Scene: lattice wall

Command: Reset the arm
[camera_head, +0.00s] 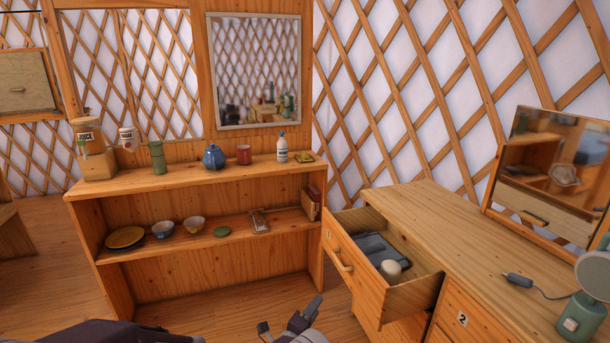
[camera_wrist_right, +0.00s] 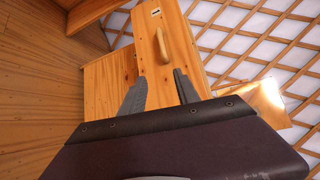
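My right gripper (camera_head: 290,312) is at the bottom middle of the head view, in front of the shelf and left of the open drawer. Its two fingers are spread apart with nothing between them; the right wrist view also shows them open (camera_wrist_right: 160,78). The wooden drawer (camera_head: 338,258) of the dresser is pulled out. It holds a dark folded item (camera_head: 372,247) and a white round object (camera_head: 391,269). A drawer front with a wooden handle (camera_wrist_right: 162,45) shows beyond the fingers in the wrist view, apart from them. My left gripper is not in view.
A wooden shelf (camera_head: 200,179) carries jars, a blue teapot (camera_head: 214,157), a red mug (camera_head: 243,154) and a white bottle (camera_head: 282,148); bowls and a plate (camera_head: 125,238) are below. The dresser top (camera_head: 440,220) holds a mirror (camera_head: 555,175) and a green lamp (camera_head: 582,318).

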